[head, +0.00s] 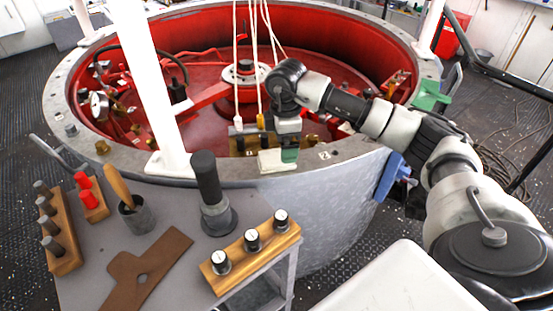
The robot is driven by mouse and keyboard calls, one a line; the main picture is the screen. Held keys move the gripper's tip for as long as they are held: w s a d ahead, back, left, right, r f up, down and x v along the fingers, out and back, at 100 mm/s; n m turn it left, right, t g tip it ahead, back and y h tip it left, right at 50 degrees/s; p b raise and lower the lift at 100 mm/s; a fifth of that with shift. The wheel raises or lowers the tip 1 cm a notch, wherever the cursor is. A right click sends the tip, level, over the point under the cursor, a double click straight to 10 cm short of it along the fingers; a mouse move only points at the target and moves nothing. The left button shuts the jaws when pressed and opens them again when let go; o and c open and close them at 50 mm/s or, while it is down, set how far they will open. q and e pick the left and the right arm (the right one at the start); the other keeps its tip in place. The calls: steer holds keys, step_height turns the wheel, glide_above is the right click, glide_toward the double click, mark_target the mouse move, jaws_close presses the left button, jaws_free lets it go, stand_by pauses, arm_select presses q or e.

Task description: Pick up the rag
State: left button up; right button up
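A blue cloth (391,176), which looks like the rag, hangs against the outer right side of the big round tub, below its rim. It is partly hidden by my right arm. My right gripper (288,145) points down at the near rim of the tub, to the left of the cloth and apart from it. A pale block with a green part (271,161) lies at the gripper's tip on the rim. I cannot tell whether the fingers are closed on it. My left gripper is not in view.
The tub's grey rim (330,150) surrounds a red interior, with cords hanging over its middle. A white post (152,90) stands at the near left. The front grey table holds a brown leather piece (145,272), a dark-handled tool (208,180) and a wooden block with knobs (235,271).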

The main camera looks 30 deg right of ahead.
steer(key=f, duration=0.5)
steer(key=shift+w+d+f+p, duration=0.1)
steer(key=shift+w+f+p, duration=0.15)
steer(key=shift+p, duration=0.1)
steer(key=shift+r, duration=0.1)
steer(key=c, duration=1)
steer(key=shift+r, duration=0.15)
steer(key=shift+r, duration=0.25)
step_height(320, 180, up, 4)
steer(key=shift+s+d+f+b, duration=0.1)
steer(key=shift+s+f+b, duration=0.1)
steer(key=shift+b, duration=0.1)
steer(key=s+d+r, duration=0.1)
steer(key=s+r, duration=0.1)
steer(key=s, duration=0.1)
steer(key=s+d+r+b, duration=0.1)
steer(key=s+r, duration=0.1)
steer(key=s, duration=0.2)
steer(key=s+d+r, duration=0.2)
steer(key=s, duration=0.1)
steer(key=shift+s+r, duration=0.3)
